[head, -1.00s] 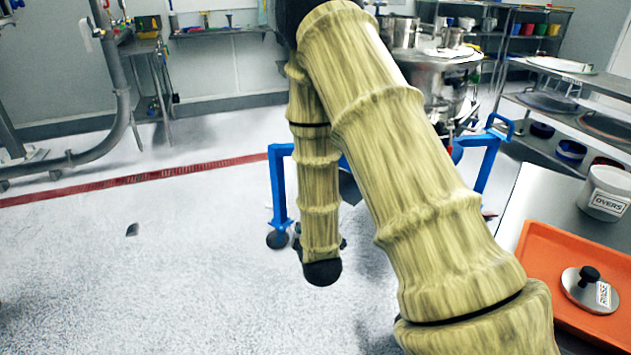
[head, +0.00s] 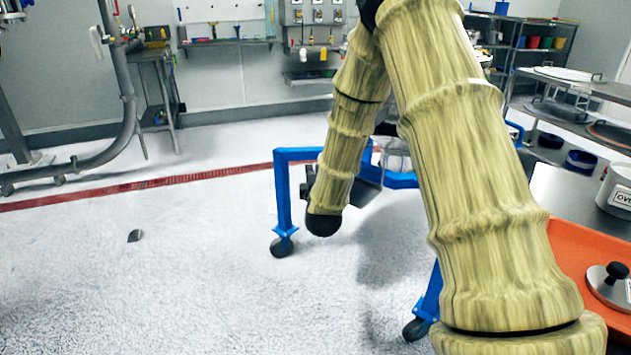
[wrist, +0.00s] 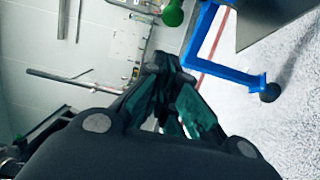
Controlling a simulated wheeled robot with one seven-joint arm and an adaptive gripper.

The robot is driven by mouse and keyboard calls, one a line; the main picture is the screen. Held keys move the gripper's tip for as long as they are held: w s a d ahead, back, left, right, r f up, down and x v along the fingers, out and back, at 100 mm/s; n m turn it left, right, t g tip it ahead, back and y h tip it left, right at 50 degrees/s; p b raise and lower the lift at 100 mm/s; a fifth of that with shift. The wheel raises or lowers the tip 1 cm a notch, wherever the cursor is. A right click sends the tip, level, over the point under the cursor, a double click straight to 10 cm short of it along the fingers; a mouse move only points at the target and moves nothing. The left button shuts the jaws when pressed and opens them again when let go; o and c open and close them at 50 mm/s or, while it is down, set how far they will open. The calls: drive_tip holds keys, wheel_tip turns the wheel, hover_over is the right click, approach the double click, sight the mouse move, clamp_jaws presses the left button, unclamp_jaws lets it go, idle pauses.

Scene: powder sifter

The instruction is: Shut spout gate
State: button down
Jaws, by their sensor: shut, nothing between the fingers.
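A green ball knob (wrist: 173,12) is at the top of the wrist view, beyond my fingertips and apart from them. I cannot tell whether it belongs to the spout gate. A flat grey metal surface (wrist: 262,22) is at the upper right of that view. My gripper (wrist: 166,68) is shut and empty, with dark teal finger pads, in the wrist view. In the head view my arm hides most of the sifter; its blue wheeled frame (head: 284,195) shows on both sides. The spout gate cannot be made out clearly, nor can its position.
An orange tray (head: 570,246) with a knobbed lid (head: 610,285) and a white tub (head: 614,190) are at the right. Shelves (head: 545,28) stand behind. The pale floor (head: 130,290) at the left is mostly clear. A blue leg (wrist: 215,55) is close in the wrist view.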

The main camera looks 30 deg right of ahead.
drive_tip(key=shift+w+d+b, duration=0.15)
drive_tip(key=shift+w+d, duration=0.4)
drive_tip(key=shift+d, duration=0.25)
drive_tip(key=shift+w+d+b, duration=0.1)
drive_tip(key=shift+w+d, duration=0.5)
drive_tip(key=shift+d, duration=0.25)
drive_tip(key=shift+w+d+b, duration=0.15)
drive_tip(key=shift+w+d, duration=0.4)
drive_tip(key=shift+d, duration=0.25)
drive_tip(key=d, duration=0.2)
drive_tip(key=w+d+p, duration=0.1)
drive_tip(key=d, duration=0.1)
drive_tip(key=w+d+p, duration=0.1)
drive_tip(key=d, duration=0.1)
drive_tip(key=shift+d+r, duration=0.1)
drive_tip(key=shift+d, duration=0.1)
drive_tip(key=shift+r, duration=0.1)
